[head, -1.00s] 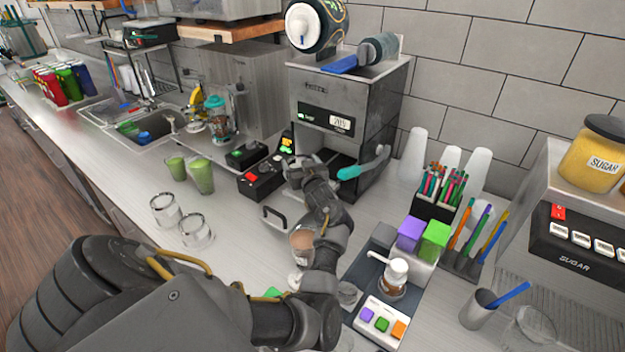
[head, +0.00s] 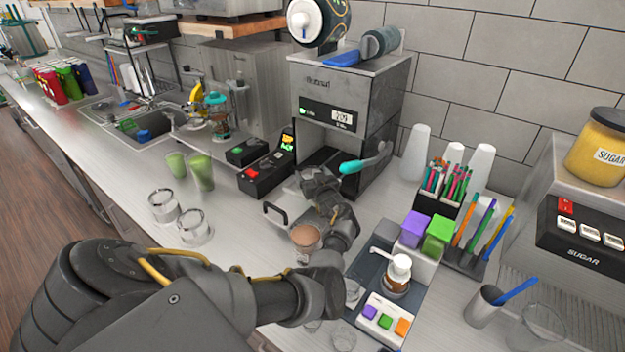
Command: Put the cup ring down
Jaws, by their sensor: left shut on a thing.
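My left gripper (head: 318,182) is in front of the cup sealer (head: 347,110), low over the counter by the sealer's opening. It is shut on the cup ring, which is mostly hidden behind my fingers and wrist, so I cannot tell whether it touches anything below. A black handle (head: 275,212) juts out just left of the gripper, at the sealer's front. A clear cup with a brown drink (head: 305,238) stands on the counter below the gripper, close beside my wrist. My right gripper is not in view.
Two empty glasses (head: 195,228) and two green drinks (head: 202,172) stand to the left. A black control box (head: 266,175) is left of the sealer. A dispenser bottle (head: 397,272) and colored blocks (head: 437,232) are to the right.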

